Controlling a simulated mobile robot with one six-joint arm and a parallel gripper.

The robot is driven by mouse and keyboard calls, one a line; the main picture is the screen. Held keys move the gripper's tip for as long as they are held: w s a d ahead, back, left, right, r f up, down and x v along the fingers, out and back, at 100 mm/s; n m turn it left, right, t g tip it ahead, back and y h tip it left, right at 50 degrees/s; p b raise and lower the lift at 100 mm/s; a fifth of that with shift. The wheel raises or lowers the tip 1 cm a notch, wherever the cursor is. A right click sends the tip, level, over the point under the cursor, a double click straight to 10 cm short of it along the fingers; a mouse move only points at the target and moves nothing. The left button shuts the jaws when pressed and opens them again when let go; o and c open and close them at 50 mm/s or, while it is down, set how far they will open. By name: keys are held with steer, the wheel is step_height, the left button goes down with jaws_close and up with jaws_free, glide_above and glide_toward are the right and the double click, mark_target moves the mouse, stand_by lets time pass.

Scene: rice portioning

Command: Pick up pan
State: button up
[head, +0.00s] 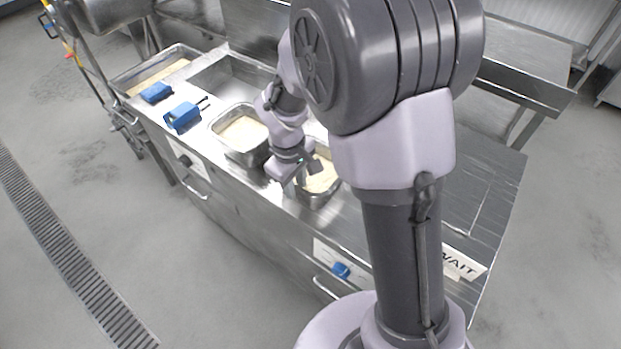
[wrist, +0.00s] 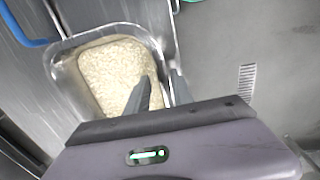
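A metal pan of pale rice (head: 316,203) stands on the steel counter beneath my wrist, partly hidden by my arm in the head view. In the wrist view the pan (wrist: 68,78) fills the upper left, with rice inside. My gripper (wrist: 160,83) is at the pan's right side. Its two fingers are apart, one over the rice and one near the right wall. Whether they touch the wall cannot be told. In the head view my gripper (head: 305,172) is low over this pan.
A second rice pan (head: 248,155) stands just left of it. Two blue-handled items (head: 182,115) (head: 156,92) lie further left, near a long tray (head: 178,50) and an open well (head: 228,80). A "WAIT" sign (head: 462,263) is at the counter's right.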

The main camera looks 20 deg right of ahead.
mark_target(297, 201)
steer(key=f, duration=0.1)
steer(key=f+b, duration=0.1)
steer(key=f, duration=0.1)
steer(key=f+b, duration=0.1)
steer(key=shift+w+d+f, duration=0.1)
steer(key=shift+w+f, duration=0.15)
steer(key=shift+f, duration=0.1)
steer(key=shift+r, duration=0.15)
jaws_close()
stand_by(0.8)
